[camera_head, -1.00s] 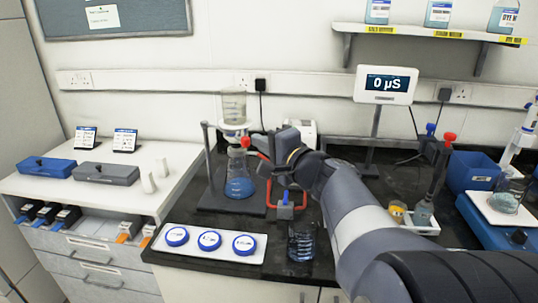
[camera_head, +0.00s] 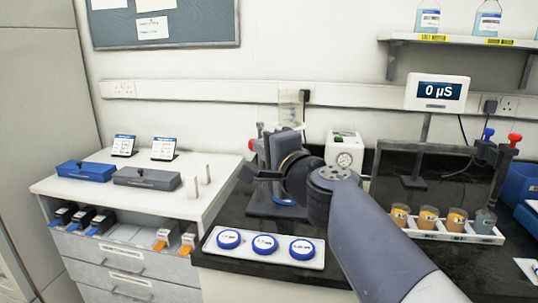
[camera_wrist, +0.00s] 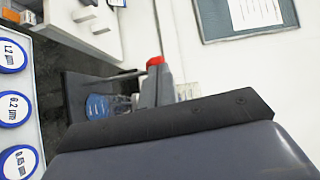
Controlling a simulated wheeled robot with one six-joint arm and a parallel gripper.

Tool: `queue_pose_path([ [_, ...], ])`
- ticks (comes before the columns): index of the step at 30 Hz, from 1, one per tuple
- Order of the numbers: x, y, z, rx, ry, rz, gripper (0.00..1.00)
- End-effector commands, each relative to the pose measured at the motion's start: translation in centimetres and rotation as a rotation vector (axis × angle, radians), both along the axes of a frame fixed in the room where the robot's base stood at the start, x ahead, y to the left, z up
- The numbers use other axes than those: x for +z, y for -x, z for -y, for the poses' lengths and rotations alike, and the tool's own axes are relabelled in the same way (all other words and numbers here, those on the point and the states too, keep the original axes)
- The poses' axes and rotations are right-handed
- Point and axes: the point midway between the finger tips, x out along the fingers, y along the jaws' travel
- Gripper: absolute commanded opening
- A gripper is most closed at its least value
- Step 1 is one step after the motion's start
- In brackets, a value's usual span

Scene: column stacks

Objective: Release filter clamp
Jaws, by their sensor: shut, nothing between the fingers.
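The filter stand has a clear funnel (camera_head: 290,108) at its top and stands on the dark bench, largely hidden behind my arm. A red knob (camera_head: 252,144), seemingly the clamp lever's end, shows just left of my wrist. A flask of blue liquid (camera_wrist: 97,106) stands beyond, to the left. In the head view my gripper (camera_head: 248,173) is in front of the stand, shut and empty. The clamp's jaws are hidden.
A white tray with several blue-rimmed discs (camera_head: 264,262) lies at the bench's front. A meter reading 0 µS (camera_head: 437,92) stands at right, with a rack of small cups (camera_head: 445,235) below. Blue (camera_head: 86,171) and grey (camera_head: 147,179) boxes sit on the left cabinet.

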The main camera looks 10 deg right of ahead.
Motion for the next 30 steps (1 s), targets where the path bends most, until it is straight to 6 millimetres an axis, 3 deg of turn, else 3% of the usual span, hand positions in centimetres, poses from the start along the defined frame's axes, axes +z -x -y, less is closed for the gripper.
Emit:
queue_pose_path([
  [4, -0.1, -0.3, -1.9, 0.005, -0.001, -0.001, 0.00],
  [12, 0.0, -0.8, -3.5, 0.003, -0.001, -0.001, 0.00],
  [30, 0.0, -0.9, -4.1, 0.012, -0.001, -0.002, 0.00],
])
